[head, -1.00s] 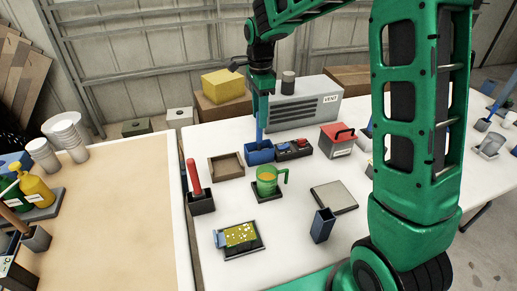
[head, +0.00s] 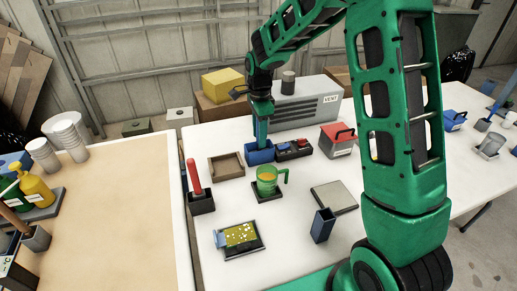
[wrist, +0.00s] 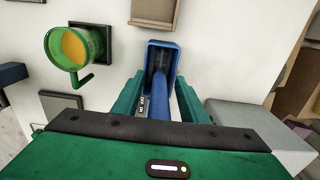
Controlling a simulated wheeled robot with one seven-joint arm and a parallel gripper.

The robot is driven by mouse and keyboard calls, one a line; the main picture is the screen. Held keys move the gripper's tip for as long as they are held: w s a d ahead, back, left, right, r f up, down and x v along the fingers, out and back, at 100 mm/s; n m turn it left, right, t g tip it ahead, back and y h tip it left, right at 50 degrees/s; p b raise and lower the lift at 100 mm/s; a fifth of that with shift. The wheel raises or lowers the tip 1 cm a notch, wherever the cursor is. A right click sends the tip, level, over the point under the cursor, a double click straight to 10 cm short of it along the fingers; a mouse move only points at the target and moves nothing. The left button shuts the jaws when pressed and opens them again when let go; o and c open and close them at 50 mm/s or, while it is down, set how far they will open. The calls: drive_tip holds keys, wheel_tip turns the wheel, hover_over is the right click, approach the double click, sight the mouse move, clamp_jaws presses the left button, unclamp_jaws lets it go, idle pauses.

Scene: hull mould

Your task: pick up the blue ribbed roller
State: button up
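The blue ribbed roller (head: 262,132) stands upright in a blue open-topped holder (head: 259,156) on the white table. In the wrist view its blue shaft (wrist: 163,99) runs between my gripper's two green fingers (wrist: 158,92), and the blue holder (wrist: 150,65) lies just beyond. A gap shows between the left finger and the shaft, so my gripper is open around the roller. The head view shows my gripper (head: 262,118) above the holder. I cannot make out the ribs; the roller's lower end is hidden in the holder.
The grey vent box (head: 305,112) stands behind. A green mug (head: 267,186) stands in front.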

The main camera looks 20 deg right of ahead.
drive_tip(key=shift+c, duration=0.6)
clamp_jaws()
